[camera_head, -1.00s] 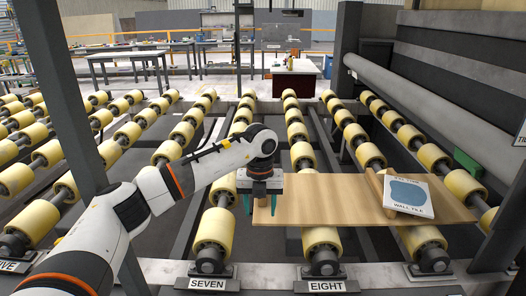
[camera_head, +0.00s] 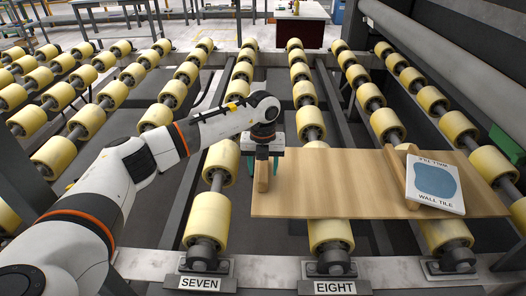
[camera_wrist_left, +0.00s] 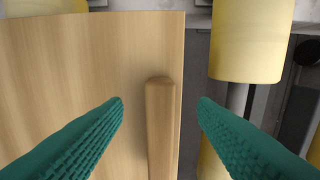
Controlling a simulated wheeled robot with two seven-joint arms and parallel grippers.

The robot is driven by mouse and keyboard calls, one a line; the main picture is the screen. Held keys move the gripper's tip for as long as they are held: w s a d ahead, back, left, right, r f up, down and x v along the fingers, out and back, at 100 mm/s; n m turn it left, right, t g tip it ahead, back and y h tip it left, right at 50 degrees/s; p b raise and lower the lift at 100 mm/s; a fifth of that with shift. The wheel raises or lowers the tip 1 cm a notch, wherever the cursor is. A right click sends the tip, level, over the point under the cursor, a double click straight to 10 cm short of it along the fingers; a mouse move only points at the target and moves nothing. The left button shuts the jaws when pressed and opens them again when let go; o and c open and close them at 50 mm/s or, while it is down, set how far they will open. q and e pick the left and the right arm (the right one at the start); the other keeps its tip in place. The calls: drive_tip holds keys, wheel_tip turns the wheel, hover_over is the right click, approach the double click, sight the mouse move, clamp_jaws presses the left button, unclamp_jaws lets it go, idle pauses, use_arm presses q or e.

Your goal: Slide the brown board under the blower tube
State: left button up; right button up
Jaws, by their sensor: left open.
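The brown board (camera_head: 330,185) lies flat across the rollers, spanning the EIGHT row and the row to its right. A wooden bar (camera_wrist_left: 160,125) stands up near its left end, and another bar (camera_head: 397,172) is near its right end. A white box marked WALL TILE (camera_head: 434,185) leans on the right bar, tilted. My left gripper (camera_head: 262,172) is at the board's left end; its green fingers are open on either side of the left bar, apart from it in the wrist view. The blower tube appears to be the long grey cylinder (camera_head: 445,60) at upper right. My right gripper is out of view.
Rows of yellow rollers (camera_head: 221,163) run away from me, with dark gaps between. A front rail (camera_head: 260,268) carries the SEVEN and EIGHT plates. A dark post (camera_head: 15,180) stands at the left. A green block (camera_head: 507,143) sits beyond the box at right.

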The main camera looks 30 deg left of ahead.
sight(263, 178)
use_arm(q)
drive_tip(key=shift+w+f, duration=0.1)
drive_tip(key=shift+f, duration=3)
clamp_jaws()
